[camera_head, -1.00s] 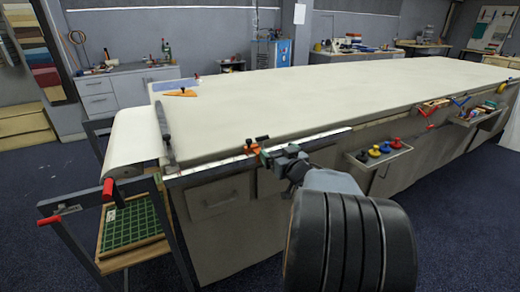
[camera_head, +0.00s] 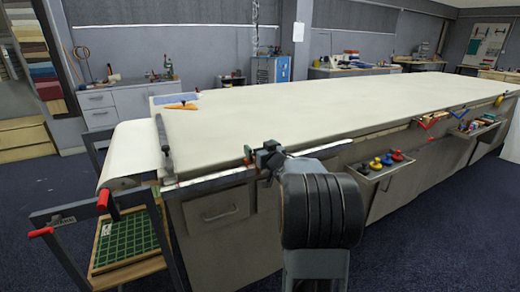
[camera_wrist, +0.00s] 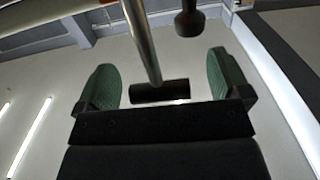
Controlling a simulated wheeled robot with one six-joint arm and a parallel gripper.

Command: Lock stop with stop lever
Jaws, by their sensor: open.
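In the wrist view, a metal rod with a black cylindrical grip, which looks like the stop lever (camera_wrist: 160,92), reaches down between the two green fingertips of my gripper (camera_wrist: 164,82). The fingers are open, one on each side of the grip, with gaps showing. A black round knob (camera_wrist: 189,22) hangs above. Whether the stop is locked cannot be seen.
The long cloth table (camera_head: 340,105) has a mostly bare top. A fabric roll (camera_head: 131,155) and a frame with red handles (camera_head: 103,201) stand at the left. Floor in front is clear.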

